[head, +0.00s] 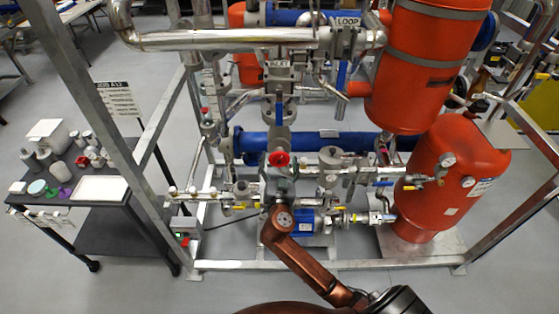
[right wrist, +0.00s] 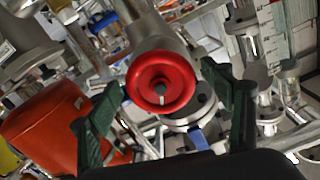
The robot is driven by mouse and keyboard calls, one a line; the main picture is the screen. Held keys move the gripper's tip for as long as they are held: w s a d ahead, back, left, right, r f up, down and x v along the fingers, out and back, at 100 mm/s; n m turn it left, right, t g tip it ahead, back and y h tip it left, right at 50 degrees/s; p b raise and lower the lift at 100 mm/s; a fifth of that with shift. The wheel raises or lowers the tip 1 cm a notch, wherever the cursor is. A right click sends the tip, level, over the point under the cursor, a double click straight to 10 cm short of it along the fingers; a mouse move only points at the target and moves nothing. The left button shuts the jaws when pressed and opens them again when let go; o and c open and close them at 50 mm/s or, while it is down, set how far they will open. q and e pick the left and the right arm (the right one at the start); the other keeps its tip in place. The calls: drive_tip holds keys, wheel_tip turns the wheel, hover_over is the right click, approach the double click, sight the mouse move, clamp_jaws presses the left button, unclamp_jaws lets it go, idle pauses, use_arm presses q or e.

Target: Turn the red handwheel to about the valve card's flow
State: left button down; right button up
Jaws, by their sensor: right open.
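The red handwheel (head: 279,159) sits near the middle of the pipe skid in the head view. In the right wrist view the handwheel (right wrist: 161,80) is a round red rim with a grey hub and a short pale mark below the hub. My right gripper (head: 279,180) is just in front of the handwheel. Its dark green fingers (right wrist: 163,82) are spread, one to each side of the wheel, with gaps between them and the rim. A white sign (head: 118,98) with small text hangs at the left frame post; I cannot tell whether it is the valve card. My left gripper is not in view.
Steel pipes (head: 230,39) and a blue horizontal pipe (head: 320,141) lie around and behind the wheel. Orange tanks (head: 455,165) stand at the right. A dark cart (head: 100,228) with containers is at the left. The skid's front rail (head: 330,265) runs below.

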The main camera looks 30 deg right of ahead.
drive_tip(key=shift+c, duration=0.3)
drive_tip(key=c, duration=1.1)
drive_tip(key=shift+n, duration=0.3)
